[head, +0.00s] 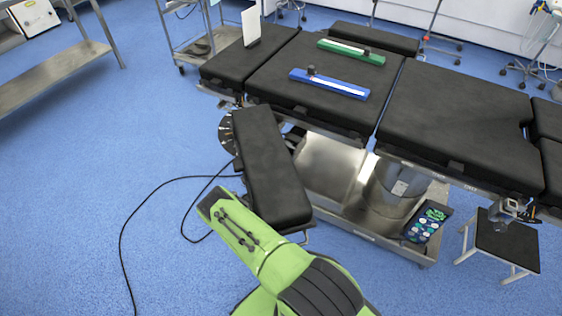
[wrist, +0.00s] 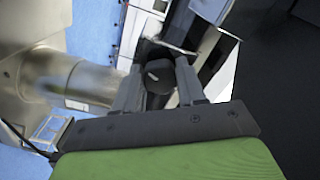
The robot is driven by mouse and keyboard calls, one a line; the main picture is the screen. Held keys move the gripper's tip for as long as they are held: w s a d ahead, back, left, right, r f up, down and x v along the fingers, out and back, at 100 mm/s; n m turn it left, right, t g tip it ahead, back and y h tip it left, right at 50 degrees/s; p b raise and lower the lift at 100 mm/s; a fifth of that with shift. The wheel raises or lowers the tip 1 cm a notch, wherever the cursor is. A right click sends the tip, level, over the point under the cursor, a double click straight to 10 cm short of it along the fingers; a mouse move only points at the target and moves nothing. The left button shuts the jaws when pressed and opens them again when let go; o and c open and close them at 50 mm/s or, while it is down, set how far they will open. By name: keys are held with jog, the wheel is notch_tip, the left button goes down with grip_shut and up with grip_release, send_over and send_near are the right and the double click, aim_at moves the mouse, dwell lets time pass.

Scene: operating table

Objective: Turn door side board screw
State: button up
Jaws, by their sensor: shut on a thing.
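In the wrist view, my gripper (wrist: 159,84) has its two grey fingers on either side of a black screw knob (wrist: 156,70) with a small light mark on it, and is shut on it. The knob sits beside metal and white parts of the table's side. In the head view, the black padded side board (head: 270,165) hangs out from the near side of the operating table, angled toward me. My green arm reaches to its near end. My fingers and the knob cannot be made out in the head view.
The operating table (head: 450,115) has black pads. A blue board (head: 328,84) and a green board (head: 350,52) with dark knobs lie on it. A metal base stands below. A black cable (head: 150,195) runs over the floor at left. A step stool (head: 505,245) stands at right.

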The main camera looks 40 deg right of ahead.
jog(key=shift+f, duration=0.15)
jog(key=o, duration=1.1)
jog(key=shift+c, duration=0.2)
jog(key=shift+a, duration=0.1)
jog(key=p+v, duration=0.4)
jog(key=v, duration=1.1)
jog(key=shift+a, duration=0.3)
jog(key=shift+s, duration=0.1)
